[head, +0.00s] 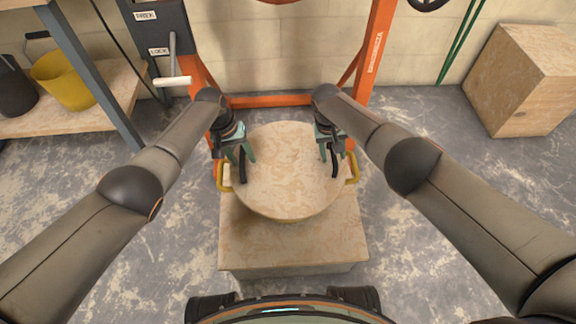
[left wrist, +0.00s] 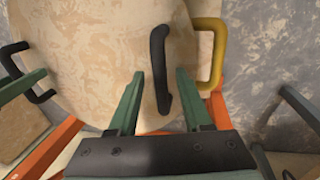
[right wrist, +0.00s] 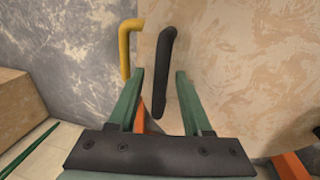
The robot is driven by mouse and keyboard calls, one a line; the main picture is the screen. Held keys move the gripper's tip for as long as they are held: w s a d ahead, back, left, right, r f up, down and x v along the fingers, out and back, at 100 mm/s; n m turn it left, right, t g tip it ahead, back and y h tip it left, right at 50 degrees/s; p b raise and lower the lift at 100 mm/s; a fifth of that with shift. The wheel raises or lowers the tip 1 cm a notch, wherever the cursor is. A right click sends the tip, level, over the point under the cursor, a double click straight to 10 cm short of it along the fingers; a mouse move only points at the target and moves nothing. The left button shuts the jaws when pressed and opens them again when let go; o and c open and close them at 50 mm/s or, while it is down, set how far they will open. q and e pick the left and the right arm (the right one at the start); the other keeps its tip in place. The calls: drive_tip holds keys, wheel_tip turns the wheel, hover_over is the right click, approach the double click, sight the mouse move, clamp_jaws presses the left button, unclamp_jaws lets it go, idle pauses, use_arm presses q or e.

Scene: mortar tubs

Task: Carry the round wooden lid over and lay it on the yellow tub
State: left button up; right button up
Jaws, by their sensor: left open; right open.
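The round wooden lid (head: 288,180) lies level in the middle of the head view, above a wooden block. It has a black handle on each side. My right gripper (head: 333,154) is open around the right black handle (right wrist: 162,65). I cannot tell whether any finger touches a handle.
The wooden block (head: 290,246) stands in front of an orange frame (head: 283,100). A bench at the left (head: 75,122) holds a yellow bucket (head: 68,82) and a dark one (head: 14,92). A wooden crate (head: 522,85) stands at the back right. Floor on both sides is clear.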

use_arm(q)
wheel_tip(320, 180, up, 11)
drive_tip(key=a, duration=0.2)
drive_tip(key=shift+a, duration=0.15)
use_arm(e)
wheel_tip(320, 180, up, 12)
drive_tip(key=a, duration=0.2)
drive_tip(key=shift+a, duration=0.15)
idle(0.4)
use_arm(q)
drive_tip(key=shift+r, duration=0.1)
use_arm(e)
drive_tip(key=shift+f, duration=0.15)
